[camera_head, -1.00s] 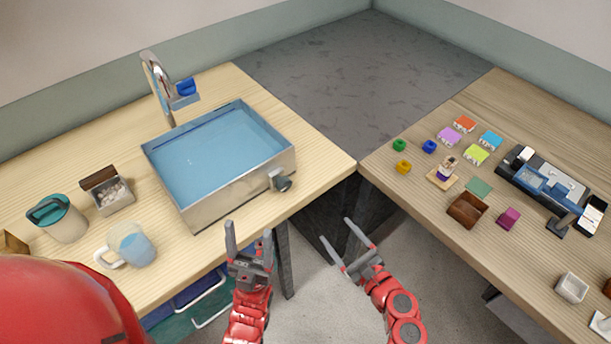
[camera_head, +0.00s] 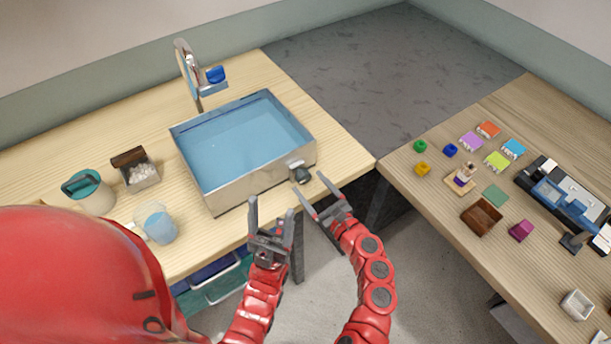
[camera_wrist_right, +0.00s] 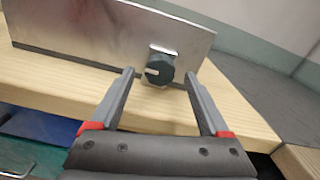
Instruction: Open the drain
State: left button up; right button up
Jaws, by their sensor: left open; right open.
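The metal basin (camera_head: 262,183) stands on the left table, filled with blue water. A dark round drain knob (camera_head: 300,173) sits on its front wall near the right end. The knob also shows in the right wrist view (camera_wrist_right: 159,69), with a pale line mark pointing left. My right gripper (camera_head: 310,194) is open and empty, just in front of and below the knob. In the wrist view its fingers (camera_wrist_right: 158,85) stand apart with the knob between and beyond their tips, not visibly touched. My left gripper (camera_head: 272,209) is open and empty, lower left of the right one, near the table's front edge.
A faucet (camera_head: 190,75) with a blue handle stands behind the basin. A teal-lidded pitcher (camera_head: 92,194), a box of white pieces (camera_head: 140,172) and a cup (camera_head: 160,226) stand left. The right table (camera_head: 440,215) holds small coloured items.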

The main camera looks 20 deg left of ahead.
jog(key=shift+x, duration=1.5)
grip_shut()
